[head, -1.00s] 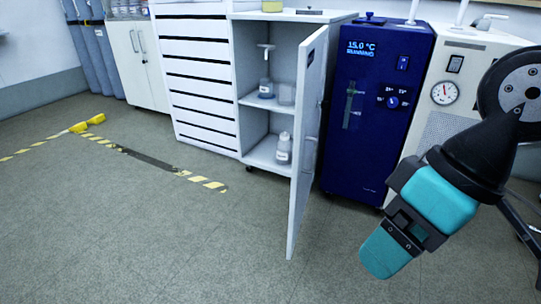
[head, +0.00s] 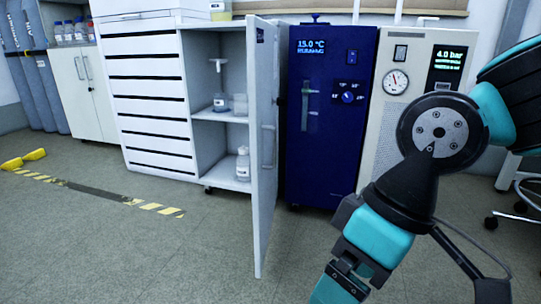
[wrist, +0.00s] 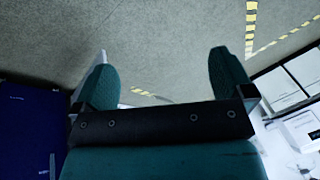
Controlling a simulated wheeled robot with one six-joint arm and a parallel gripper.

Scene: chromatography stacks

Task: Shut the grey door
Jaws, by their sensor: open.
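The grey door (head: 263,150) stands wide open in the head view, swung out toward me from the right side of an open-shelved cabinet (head: 195,120). It is seen nearly edge-on, with a handle on its right-hand face. My gripper (head: 335,288) hangs low to the right of the door, apart from it in the picture, and its tips run out of the bottom of the frame. In the wrist view my gripper (wrist: 162,70) is open, with bare floor between its fingers. I cannot make out the door clearly there.
Bottles stand on the cabinet shelves, including a lower bottle (head: 243,163). A blue chiller (head: 330,165) stands right of the door, with a pale gauge unit (head: 395,125) beyond. White drawers (head: 150,100) are at left. Floor in front is clear, with striped tape (head: 160,208) and yellow object (head: 24,158).

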